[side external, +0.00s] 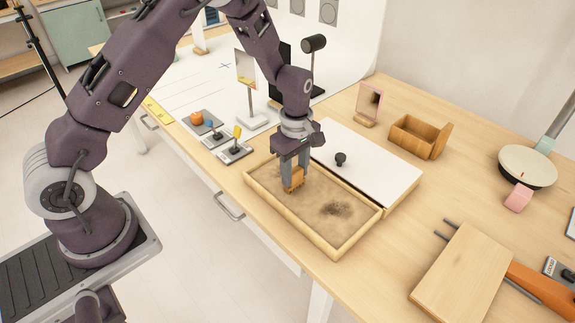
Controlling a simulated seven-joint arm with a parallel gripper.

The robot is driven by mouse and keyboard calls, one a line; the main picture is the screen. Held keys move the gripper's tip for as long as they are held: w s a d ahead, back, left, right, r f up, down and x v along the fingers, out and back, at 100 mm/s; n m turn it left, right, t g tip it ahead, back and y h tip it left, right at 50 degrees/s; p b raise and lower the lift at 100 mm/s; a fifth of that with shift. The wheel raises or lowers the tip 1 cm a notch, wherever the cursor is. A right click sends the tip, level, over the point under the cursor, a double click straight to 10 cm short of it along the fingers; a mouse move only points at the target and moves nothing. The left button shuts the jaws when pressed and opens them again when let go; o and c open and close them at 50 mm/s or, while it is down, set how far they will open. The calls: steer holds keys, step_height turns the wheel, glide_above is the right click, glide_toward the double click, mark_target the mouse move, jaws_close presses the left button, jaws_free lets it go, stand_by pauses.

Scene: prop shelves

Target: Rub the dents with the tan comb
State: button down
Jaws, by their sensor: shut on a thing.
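My gripper (294,172) points down over the left part of a shallow wooden tray (338,252) filled with sand (300,209). It is shut on a tan comb (291,183), a small orange-brown block low between the fingers. The comb is at or just above the sand; I cannot tell if it touches. A dark, rough dented patch (335,209) shows in the sand right of and nearer the camera than the comb. The comb's teeth are not visible at this size.
A white lid-like panel (372,165) with a black knob (340,159) adjoins the tray's far side. A wooden box (418,137), a pink frame (368,102) and a mirror stand (248,92) stand behind. A wooden board (464,273) lies at front right.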

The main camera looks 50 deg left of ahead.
steer(key=shift+d, duration=0.85)
steer(key=shift+w, duration=0.75)
steer(key=shift+a, duration=5.4)
steer(key=shift+w, duration=0.65)
steer(key=shift+d, duration=5.3)
steer(key=shift+d+r, duration=0.15)
step_height(320, 180, up, 8)
